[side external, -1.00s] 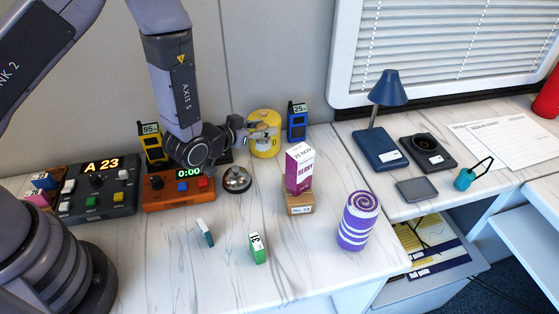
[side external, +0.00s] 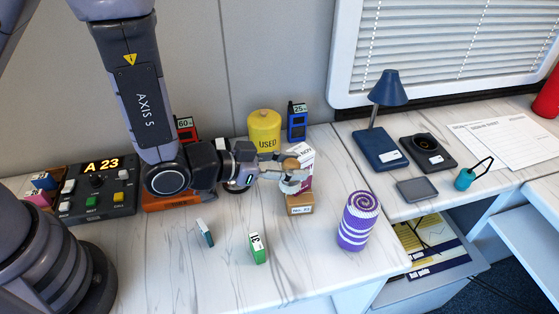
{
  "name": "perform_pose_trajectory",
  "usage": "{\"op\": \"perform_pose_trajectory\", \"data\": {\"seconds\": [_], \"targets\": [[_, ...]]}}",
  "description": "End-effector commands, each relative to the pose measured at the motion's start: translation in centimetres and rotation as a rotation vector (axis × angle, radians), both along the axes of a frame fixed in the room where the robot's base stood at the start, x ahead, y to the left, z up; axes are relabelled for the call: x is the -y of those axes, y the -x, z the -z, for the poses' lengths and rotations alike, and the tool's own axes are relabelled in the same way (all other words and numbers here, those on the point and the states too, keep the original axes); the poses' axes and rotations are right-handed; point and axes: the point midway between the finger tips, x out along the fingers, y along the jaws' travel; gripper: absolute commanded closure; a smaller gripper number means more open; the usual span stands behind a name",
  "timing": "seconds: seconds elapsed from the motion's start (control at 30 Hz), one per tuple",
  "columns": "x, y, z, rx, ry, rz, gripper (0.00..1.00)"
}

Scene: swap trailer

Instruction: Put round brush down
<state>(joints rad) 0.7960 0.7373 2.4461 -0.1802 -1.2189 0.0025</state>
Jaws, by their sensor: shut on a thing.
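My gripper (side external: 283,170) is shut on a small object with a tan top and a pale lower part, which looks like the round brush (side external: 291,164). The fingers hide part of it. It is held in front of the white and purple box (side external: 306,160), which stands on a small brown carton (side external: 300,204). I cannot tell whether the brush touches the box or the carton. A yellow canister marked USED (side external: 264,128) stands behind, to the left.
A purple and white striped roll (side external: 357,222) stands at right. A green block (side external: 257,248) and a teal-white piece (side external: 205,233) lie in front. A blue device (side external: 297,122) stands at the back. The white tabletop (side external: 190,285) is free at the front.

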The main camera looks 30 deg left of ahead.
Motion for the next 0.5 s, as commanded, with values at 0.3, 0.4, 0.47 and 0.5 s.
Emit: {"op": "perform_pose_trajectory", "data": {"seconds": [0.3, 0.4, 0.47, 0.5], "targets": [[3.6, 5.0, 0.6, -0.007, 0.001, 0.177, 0.99], [3.5, 4.9, 2.1, -0.007, 0.0, 0.171, 0.99], [3.5, 4.9, 3.0, -0.008, 0.001, 0.171, 0.99], [3.5, 4.9, 3.8, -0.008, -0.001, 0.171, 0.99]]}}
